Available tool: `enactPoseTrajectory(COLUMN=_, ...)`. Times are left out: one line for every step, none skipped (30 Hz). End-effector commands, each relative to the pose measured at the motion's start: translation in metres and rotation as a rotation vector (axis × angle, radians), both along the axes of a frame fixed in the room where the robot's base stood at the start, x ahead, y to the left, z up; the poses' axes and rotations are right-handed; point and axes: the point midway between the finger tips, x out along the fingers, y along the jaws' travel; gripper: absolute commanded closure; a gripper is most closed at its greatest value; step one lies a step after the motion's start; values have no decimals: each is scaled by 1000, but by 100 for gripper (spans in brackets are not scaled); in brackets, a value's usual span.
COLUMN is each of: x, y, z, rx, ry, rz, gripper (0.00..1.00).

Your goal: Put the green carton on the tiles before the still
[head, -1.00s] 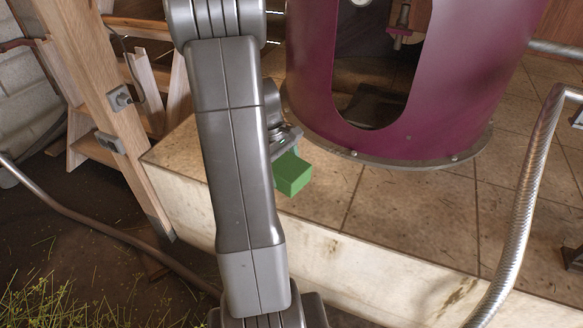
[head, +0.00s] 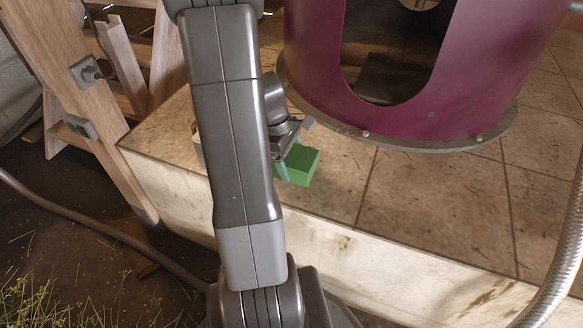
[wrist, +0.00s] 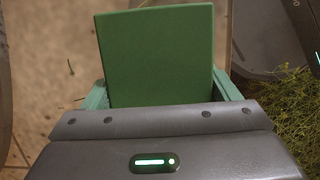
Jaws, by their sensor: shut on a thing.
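The green carton (head: 302,165) is held in my gripper (head: 290,160), which is partly hidden behind my arm in the head view. In the wrist view the carton (wrist: 157,56) stands up between the two pale green fingers of my gripper (wrist: 165,95). The carton is over the front part of the tiles (head: 410,195); whether its bottom touches them I cannot tell. The still (head: 470,80) is a purple drum with a rounded opening and a metal rim at its base. It stands on the tiles behind and to the right of the carton.
The tiled ledge drops at its pale front edge (head: 350,255). A wooden frame (head: 65,95) with switch boxes stands at the left. A braided metal hose (head: 560,270) rises at the right. Bare tiles lie right of the carton, in front of the still.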

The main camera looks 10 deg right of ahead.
Motion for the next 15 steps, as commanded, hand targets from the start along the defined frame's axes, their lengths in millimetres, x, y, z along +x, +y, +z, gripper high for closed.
enactPoseTrajectory(x=-1, y=0, z=-12, rx=0, ry=4, rz=0, gripper=50)
enactPoseTrajectory(x=-1, y=0, z=-17, rx=0, ry=5, rz=0, gripper=50)
enactPoseTrajectory(x=0, y=0, z=-22, rx=0, ry=4, rz=0, gripper=50)
enactPoseTrajectory(x=0, y=0, z=-25, rx=0, ry=2, rz=0, gripper=50)
enactPoseTrajectory(x=0, y=0, z=-26, rx=0, ry=2, rz=0, gripper=50)
enactPoseTrajectory(x=0, y=0, z=-26, rx=0, ry=2, rz=1, gripper=50)
enactPoseTrajectory(x=0, y=0, z=-26, rx=0, ry=1, rz=0, gripper=50)
enactPoseTrajectory(x=0, y=0, z=-25, rx=-1, ry=1, rz=0, gripper=50)
enactPoseTrajectory(x=0, y=0, z=-25, rx=0, ry=0, rz=0, gripper=50)
enactPoseTrajectory(x=0, y=0, z=-25, rx=0, ry=0, rz=0, gripper=50)
enactPoseTrajectory(x=0, y=0, z=-25, rx=0, ry=0, rz=0, gripper=50)
enactPoseTrajectory(x=0, y=0, z=-25, rx=-1, ry=1, rz=0, gripper=50)
enactPoseTrajectory(x=0, y=0, z=-26, rx=0, ry=1, rz=0, gripper=50)
enactPoseTrajectory(x=0, y=0, z=-27, rx=0, ry=1, rz=0, gripper=50)
enactPoseTrajectory(x=0, y=0, z=-28, rx=0, ry=1, rz=0, gripper=50)
